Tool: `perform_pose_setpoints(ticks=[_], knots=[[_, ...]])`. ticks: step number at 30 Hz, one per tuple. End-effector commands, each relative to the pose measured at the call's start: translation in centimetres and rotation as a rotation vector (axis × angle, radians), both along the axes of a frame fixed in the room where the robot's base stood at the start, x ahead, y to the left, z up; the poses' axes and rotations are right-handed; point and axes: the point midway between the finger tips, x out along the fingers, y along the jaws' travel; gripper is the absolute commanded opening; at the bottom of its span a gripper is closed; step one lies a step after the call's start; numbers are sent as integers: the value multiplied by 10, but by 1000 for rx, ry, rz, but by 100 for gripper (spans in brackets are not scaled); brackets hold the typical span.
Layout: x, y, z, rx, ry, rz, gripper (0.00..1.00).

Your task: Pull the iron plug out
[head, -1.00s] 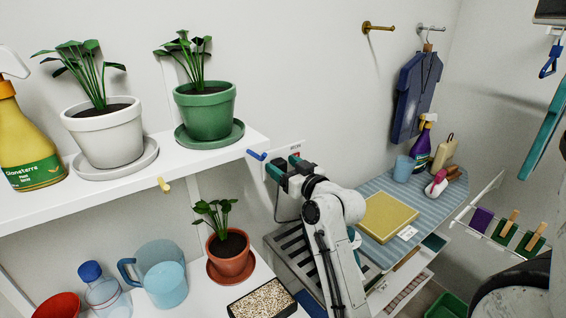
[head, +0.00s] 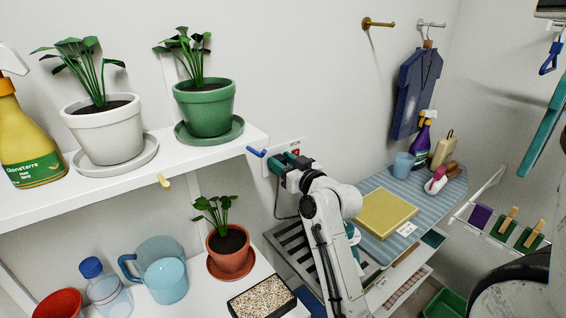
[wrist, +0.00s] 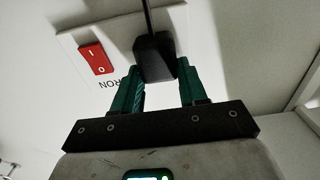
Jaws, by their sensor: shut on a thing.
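The iron plug (wrist: 154,57) is a black block with a black cord rising from its top in the wrist view. It sits at the white wall plate (wrist: 75,42), beside a red rocker switch (wrist: 97,58). The lettering below the switch is partly hidden by my finger; "RON" shows. My gripper (wrist: 158,85) has its teal fingers on either side of the plug and is shut on it. Whether the plug's pins are fully in the socket is hidden. In the head view my gripper (head: 285,170) is at the wall plate and hides the plug.
A white shelf (head: 110,180) with potted plants ends just left of my gripper, with a blue hook (head: 257,152) at its corner. A terracotta pot (head: 229,252) stands lower left. A blue striped board (head: 360,200) with a yellow pad (head: 385,214) lies to the right.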

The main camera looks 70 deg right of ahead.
Motion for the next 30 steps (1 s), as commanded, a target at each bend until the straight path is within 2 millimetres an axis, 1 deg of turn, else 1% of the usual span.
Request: perform_pose_setpoints(ticks=[1,3,4,10,15,18,27,28,30], knots=[[0,0,0,-1,-1,1,8],[0,0,0,-1,-1,1,1],[1,0,0,-1,-1,1,0],[-1,1,0,-1,-1,1,0],[-20,12,-1,0,-1,-1,0],[-28,17,-1,-1,-1,0,0],[-30,18,0,0,0,-1,0],[-30,18,0,1,1,-1,45],[-30,18,0,0,0,-1,51]])
